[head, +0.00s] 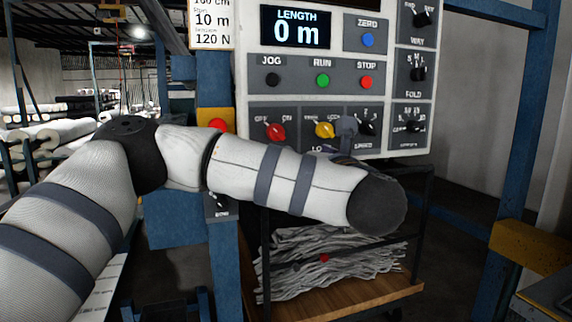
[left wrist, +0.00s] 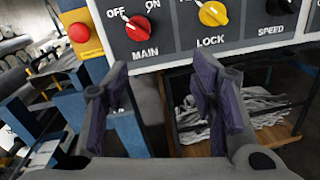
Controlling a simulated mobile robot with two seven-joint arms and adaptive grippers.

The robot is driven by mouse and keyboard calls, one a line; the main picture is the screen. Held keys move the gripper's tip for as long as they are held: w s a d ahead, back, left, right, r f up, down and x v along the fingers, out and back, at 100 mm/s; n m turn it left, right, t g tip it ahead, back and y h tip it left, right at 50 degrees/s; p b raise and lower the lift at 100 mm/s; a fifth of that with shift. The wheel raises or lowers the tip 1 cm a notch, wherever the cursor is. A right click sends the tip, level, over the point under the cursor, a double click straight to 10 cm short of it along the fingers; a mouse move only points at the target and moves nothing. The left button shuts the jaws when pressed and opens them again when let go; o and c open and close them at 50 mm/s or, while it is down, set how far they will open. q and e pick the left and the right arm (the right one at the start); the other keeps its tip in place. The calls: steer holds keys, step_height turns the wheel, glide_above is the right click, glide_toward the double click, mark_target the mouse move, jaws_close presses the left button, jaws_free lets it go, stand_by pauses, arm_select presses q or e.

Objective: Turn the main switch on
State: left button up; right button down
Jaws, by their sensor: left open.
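The main switch is a red knob (head: 276,131) on the grey control panel, labelled OFF and ON; it also shows in the left wrist view (left wrist: 138,28) above the word MAIN. Its white mark points up-left towards OFF. My left gripper (left wrist: 163,72) is open and empty, its two dark fingers spread below the panel's lower edge. The knob is above the gap, nearer the left finger, and not between the fingers. In the head view my left forearm hides most of the gripper; a grey finger part shows near the speed knob. My right gripper is not in view.
The yellow lock knob (head: 325,130) sits right of the main switch, with the black speed knob (head: 366,128) beyond it. A red button on a yellow box (left wrist: 79,32) stands left of the panel. A wooden cart (head: 345,296) with grey material stands below.

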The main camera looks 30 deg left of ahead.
mark_target(279, 133)
arm_select(q)
steer(key=w+a+n, duration=0.1)
steer(key=w+a, duration=0.1)
steer(key=a, duration=0.1)
steer(key=w+a+r+n, duration=0.1)
steer(key=w+a, duration=0.1)
steer(key=a, duration=0.2)
steer(key=w+a+r+n+g+y+b, duration=0.1)
steer(key=w+a, duration=0.1)
steer(key=a, duration=0.1)
steer(key=shift+w+a+r, duration=0.25)
steer(key=shift+w+a, duration=0.15)
steer(key=c, duration=1.2)
